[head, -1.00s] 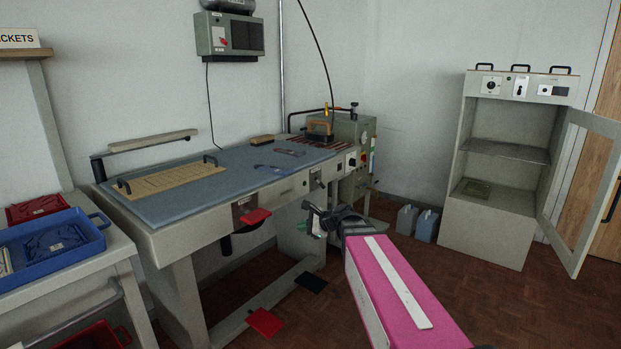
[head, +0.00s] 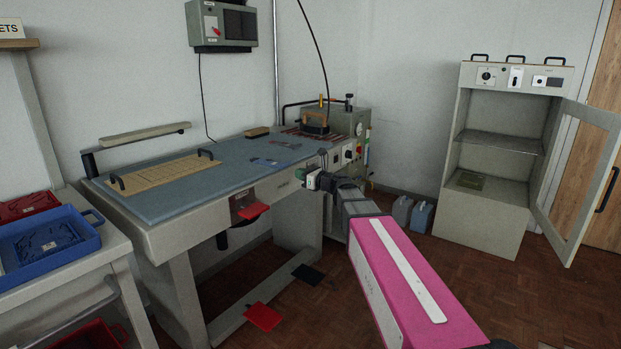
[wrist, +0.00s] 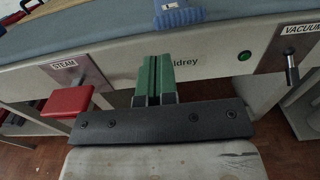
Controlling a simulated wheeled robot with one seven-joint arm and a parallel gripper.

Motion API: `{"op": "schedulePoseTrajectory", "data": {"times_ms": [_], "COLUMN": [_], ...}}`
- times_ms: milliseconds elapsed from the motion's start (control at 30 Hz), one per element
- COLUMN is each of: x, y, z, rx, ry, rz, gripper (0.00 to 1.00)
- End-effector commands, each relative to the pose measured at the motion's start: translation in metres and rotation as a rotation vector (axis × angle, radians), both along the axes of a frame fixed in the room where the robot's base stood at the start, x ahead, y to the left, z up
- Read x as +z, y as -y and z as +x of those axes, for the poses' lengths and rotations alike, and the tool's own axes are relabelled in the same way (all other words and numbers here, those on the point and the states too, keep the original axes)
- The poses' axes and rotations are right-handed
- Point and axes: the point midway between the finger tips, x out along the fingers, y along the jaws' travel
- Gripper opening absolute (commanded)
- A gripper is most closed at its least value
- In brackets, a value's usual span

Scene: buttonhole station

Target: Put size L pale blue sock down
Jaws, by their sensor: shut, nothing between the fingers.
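A pale blue piece, apparently the sock (head: 265,162), lies on the blue table top of the ironing table (head: 165,205), near its front edge. Its knitted-looking end (wrist: 178,14) shows at the top of the wrist view, cut off by the frame. Its size mark cannot be read. My gripper (head: 308,179) is in front of the table's front panel, to the right of the sock and apart from it. In the wrist view its green fingers (wrist: 154,76) are together with nothing between them, pointing at the table front below the sock.
A board with handles (head: 160,176) lies on the left of the table; an iron (head: 315,123) stands at its far right. A blue tray (head: 85,240) is at left. An open cabinet (head: 485,225) stands at right, with floor free before it.

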Motion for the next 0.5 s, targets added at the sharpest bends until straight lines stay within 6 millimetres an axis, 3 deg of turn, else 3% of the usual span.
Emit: {"op": "schedulePoseTrajectory", "data": {"times_ms": [200, 500], "x": [0.000, 0.000], "y": [-0.030, -0.049], "z": [0.026, 0.038], "rx": [0.001, 0.000], "ry": [0.001, 0.001], "rz": [-0.001, -0.001], "gripper": [0.00, 0.00]}}
